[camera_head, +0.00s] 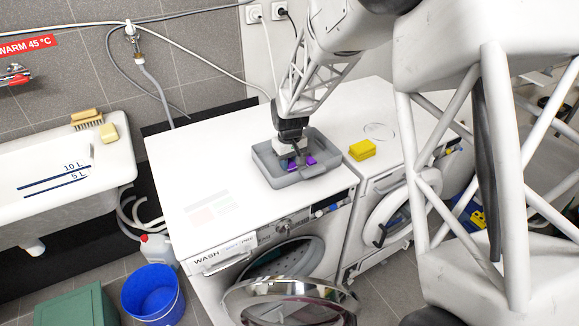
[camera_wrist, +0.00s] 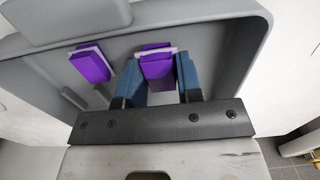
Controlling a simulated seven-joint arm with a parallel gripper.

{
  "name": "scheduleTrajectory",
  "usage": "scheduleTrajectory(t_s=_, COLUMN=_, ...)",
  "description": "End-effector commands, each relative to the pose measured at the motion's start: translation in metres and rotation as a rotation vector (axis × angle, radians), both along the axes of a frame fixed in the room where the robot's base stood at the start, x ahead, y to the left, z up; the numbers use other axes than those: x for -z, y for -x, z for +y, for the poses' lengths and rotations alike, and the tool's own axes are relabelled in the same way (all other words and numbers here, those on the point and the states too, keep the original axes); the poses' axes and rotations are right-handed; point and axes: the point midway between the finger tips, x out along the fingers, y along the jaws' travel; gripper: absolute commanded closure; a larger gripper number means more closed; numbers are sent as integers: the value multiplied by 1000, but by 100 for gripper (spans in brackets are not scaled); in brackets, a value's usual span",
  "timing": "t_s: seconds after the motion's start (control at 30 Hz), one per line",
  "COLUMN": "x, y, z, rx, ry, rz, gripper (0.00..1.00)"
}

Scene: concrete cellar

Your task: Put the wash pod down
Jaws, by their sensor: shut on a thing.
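My gripper (camera_head: 297,162) reaches down into a grey tray (camera_head: 263,163) on top of the white washing machine. In the wrist view its blue fingers (camera_wrist: 158,82) are shut on a purple wash pod (camera_wrist: 156,64) with a pale band. A second purple pod (camera_wrist: 92,65) lies in the tray to the left, apart from the fingers. The tray's grey wall (camera_wrist: 235,32) curves around at the right. I cannot tell whether the held pod touches the tray floor. The head view shows purple at the fingertips, partly hidden by the gripper.
A yellow sponge (camera_head: 362,149) lies right of the tray. The washing machine top (camera_head: 185,165) is clear to the left. Its round door (camera_head: 290,300) hangs open below. A sink (camera_head: 60,165) is at the left; a blue bucket (camera_head: 152,293) and a green box (camera_head: 76,306) stand on the floor.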

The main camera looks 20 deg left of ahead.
Motion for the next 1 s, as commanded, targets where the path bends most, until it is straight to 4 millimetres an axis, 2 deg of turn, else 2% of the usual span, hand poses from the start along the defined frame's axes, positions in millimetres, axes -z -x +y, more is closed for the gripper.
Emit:
scheduleTrajectory(t_s=0.2, x=19, y=0, z=0, rx=0, ry=0, rz=0, gripper=89)
scheduleTrajectory(t_s=0.67, x=23, y=0, z=0, rx=0, ry=1, rz=1, gripper=89)
scheduleTrajectory(t_s=0.7, x=23, y=0, z=0, rx=0, ry=0, rz=0, gripper=62)
scheduleTrajectory(t_s=0.8, x=23, y=0, z=0, rx=0, ry=0, rz=0, gripper=47)
scheduleTrajectory(t_s=0.87, x=23, y=0, z=0, rx=0, ry=0, rz=0, gripper=41)
scheduleTrajectory(t_s=1.0, x=23, y=0, z=0, rx=0, ry=0, rz=0, gripper=41)
